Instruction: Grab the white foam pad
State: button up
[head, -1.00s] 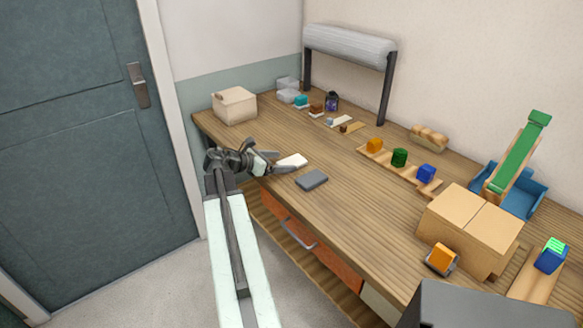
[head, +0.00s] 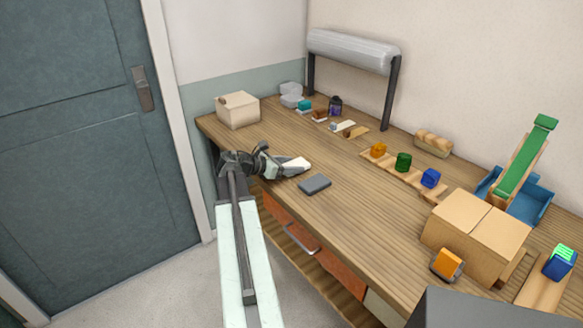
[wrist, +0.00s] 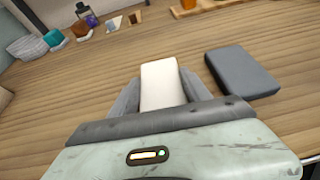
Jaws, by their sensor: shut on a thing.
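The white foam pad (wrist: 162,84) lies between the two fingers of my gripper (wrist: 161,92) in the wrist view, with its far part sticking out past the fingertips. Its near end is hidden by the gripper body. In the head view the pad (head: 299,163) shows at the tip of my gripper (head: 291,167), at the left front part of the wooden table. My gripper is shut on the pad. I cannot tell whether the pad touches the table or is just above it.
A dark grey pad (head: 315,184) lies close to the right of my gripper. A beige box (head: 238,111) stands at the back left of the table (head: 335,225). Coloured blocks on a wooden strip (head: 410,181) and a cardboard box (head: 470,228) are further right. The table between is clear.

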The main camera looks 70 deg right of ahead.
notch_tip(320, 180, up, 10)
jog(key=p, duration=0.9)
jog(key=shift+f, duration=0.15)
